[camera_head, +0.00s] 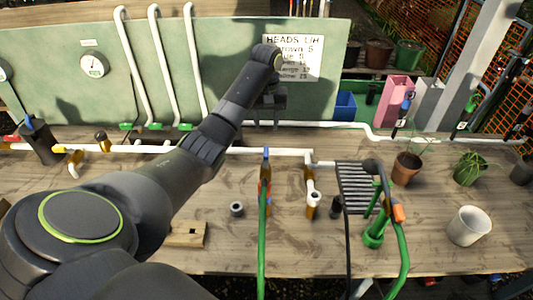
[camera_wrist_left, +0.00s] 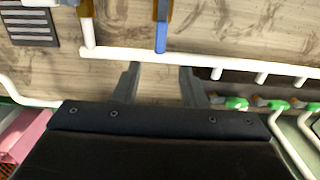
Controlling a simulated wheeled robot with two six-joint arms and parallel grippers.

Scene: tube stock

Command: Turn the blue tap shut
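The blue tap handle (camera_head: 265,156) is a slim lever standing at the white pipe in the middle of the bench, above a brass body with a green hose (camera_head: 262,235). In the left wrist view the blue lever (camera_wrist_left: 161,37) lies roughly square to the white pipe, beyond the fingers. My left gripper (camera_head: 272,103) is above the back of the bench, behind the tap in the head view. In the left wrist view its two fingers (camera_wrist_left: 159,76) are apart with nothing between them, not touching the lever. My right gripper is out of view.
The white pipe (camera_head: 285,152) runs across the bench. A black slatted rack (camera_head: 356,188), a green hose stand (camera_head: 374,236), plant pots and a white cup (camera_head: 468,227) stand to the right. A green panel (camera_head: 190,70) with a paper sign (camera_head: 300,60) rises behind.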

